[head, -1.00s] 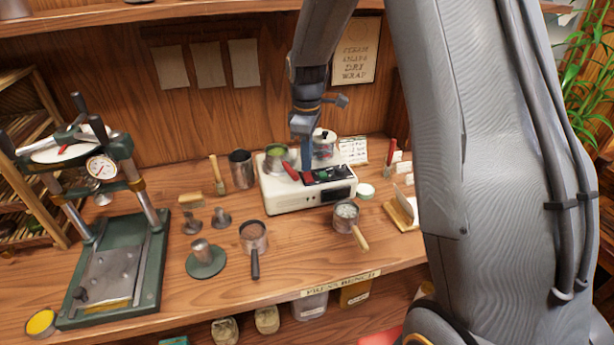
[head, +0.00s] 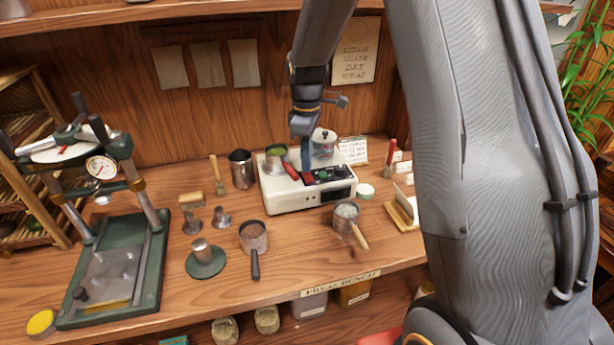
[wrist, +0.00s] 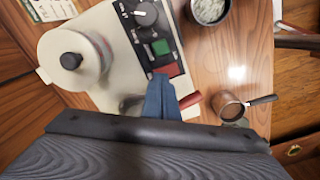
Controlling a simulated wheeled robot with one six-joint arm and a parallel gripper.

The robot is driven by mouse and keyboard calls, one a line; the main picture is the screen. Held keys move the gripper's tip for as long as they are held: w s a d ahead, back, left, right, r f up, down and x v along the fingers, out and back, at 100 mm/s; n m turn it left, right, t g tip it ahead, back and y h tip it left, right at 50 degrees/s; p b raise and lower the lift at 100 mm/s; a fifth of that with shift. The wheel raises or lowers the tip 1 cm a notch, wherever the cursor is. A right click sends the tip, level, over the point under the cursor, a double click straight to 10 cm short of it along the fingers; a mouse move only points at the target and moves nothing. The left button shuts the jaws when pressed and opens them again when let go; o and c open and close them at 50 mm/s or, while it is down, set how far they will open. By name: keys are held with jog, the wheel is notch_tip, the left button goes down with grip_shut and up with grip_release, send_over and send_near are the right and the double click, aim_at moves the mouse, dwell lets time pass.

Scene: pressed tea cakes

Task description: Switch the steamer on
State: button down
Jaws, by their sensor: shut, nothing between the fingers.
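The steamer is a cream box (head: 300,197) on the bench with a dark control panel (head: 338,174) on top. In the wrist view the panel carries a dark knob (wrist: 145,14), a green button (wrist: 160,47) and a red button (wrist: 169,70). My gripper (head: 307,172) is shut and empty, pointing down at the red-button end of the panel. In the wrist view its blue fingertips (wrist: 160,80) are beside the red button and partly cover that end of the panel. I cannot tell whether they touch it.
A small pan (head: 345,216) stands in front, another pan (head: 253,237) front left. The press (head: 112,270) is far left.

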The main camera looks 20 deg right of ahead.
aim_at(307, 174)
jog(key=shift+f+b, duration=0.3)
jog(key=shift+f, duration=0.45)
dwell(0.3)
notch_tip(307, 174, up, 7)
jog(key=p, duration=0.4)
jog(key=shift+p, duration=0.4)
jog(key=shift+s, duration=0.1)
dwell(0.4)
jog(key=s+f+m+b, duration=0.2)
jog(key=s+m, duration=0.2)
jog(key=s, duration=0.3)
jog(key=s+f+m+t+b, duration=0.1)
jog(key=s+m, duration=0.3)
jog(key=s, duration=0.4)
jog(key=s+f+m+b, duration=0.2)
jog(key=s+m+b, duration=0.2)
jog(key=s, duration=0.4)
jog(key=shift+f, duration=0.35)
jog(key=shift+w+a, duration=0.1)
